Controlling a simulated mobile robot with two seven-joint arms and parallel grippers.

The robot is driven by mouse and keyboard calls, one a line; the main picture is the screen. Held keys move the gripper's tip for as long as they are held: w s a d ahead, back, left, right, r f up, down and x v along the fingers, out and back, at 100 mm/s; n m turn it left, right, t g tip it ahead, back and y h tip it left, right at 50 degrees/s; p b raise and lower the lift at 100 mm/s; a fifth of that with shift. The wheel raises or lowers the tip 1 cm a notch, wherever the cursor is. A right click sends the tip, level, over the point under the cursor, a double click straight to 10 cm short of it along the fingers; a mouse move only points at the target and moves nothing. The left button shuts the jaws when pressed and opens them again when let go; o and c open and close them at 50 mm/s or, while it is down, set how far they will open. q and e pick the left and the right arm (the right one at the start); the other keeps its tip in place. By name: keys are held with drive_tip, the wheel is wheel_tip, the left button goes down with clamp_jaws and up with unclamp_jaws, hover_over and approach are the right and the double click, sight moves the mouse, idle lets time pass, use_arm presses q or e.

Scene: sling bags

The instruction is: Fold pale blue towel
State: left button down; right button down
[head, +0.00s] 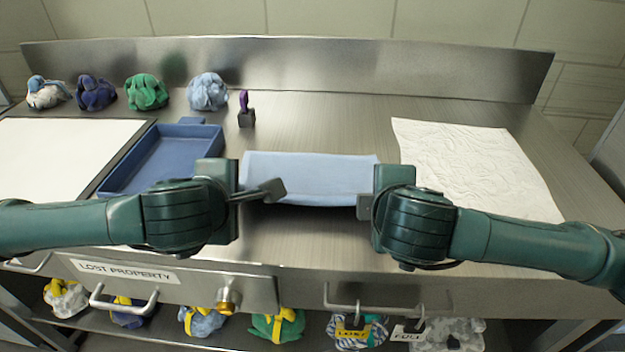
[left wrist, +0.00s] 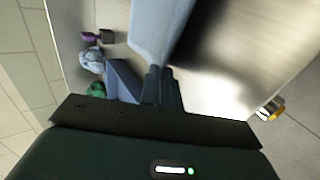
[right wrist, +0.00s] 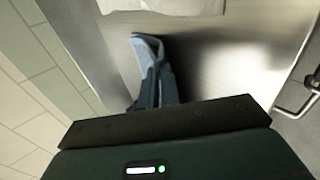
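The pale blue towel (head: 312,170) is a wide, short band between my two grippers over the middle of the steel table, its near edge sagging slightly. My left gripper (head: 270,191) looks shut on its near left corner; the towel runs up from the fingers in the left wrist view (left wrist: 158,30). My right gripper (head: 366,203) looks shut on its near right corner; the right wrist view shows the towel (right wrist: 147,50) at the fingertips, seen nearly edge-on. The fingers hide the pinched cloth.
A blue tray (head: 165,158) and white board (head: 60,150) lie left; a crinkled white cloth (head: 475,165) lies right. Several bundled bags, including a green one (head: 147,92), and a small dark holder with a purple item (head: 245,110) stand at the back. Bare steel lies before the towel.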

use_arm(q)
drive_tip(key=shift+s+f, duration=0.25)
drive_tip(key=shift+s, duration=0.05)
use_arm(e)
drive_tip(key=shift+s+f, duration=0.25)
drive_tip(key=shift+s, duration=0.05)
use_arm(q)
drive_tip(key=c, duration=1.3)
unclamp_jaws()
use_arm(e)
drive_tip(key=c, duration=1.3)
unclamp_jaws()
use_arm(q)
drive_tip(key=s+r, duration=0.1)
drive_tip(key=r, duration=0.2)
drive_tip(key=s+r, duration=0.1)
drive_tip(key=r, duration=0.2)
drive_tip(key=s+r, duration=0.2)
drive_tip(key=r, duration=0.1)
use_arm(e)
drive_tip(key=s+r, duration=0.1)
drive_tip(key=r, duration=0.2)
drive_tip(key=s+r, duration=0.1)
drive_tip(key=r, duration=0.2)
drive_tip(key=s+r, duration=0.2)
drive_tip(key=r, duration=0.1)
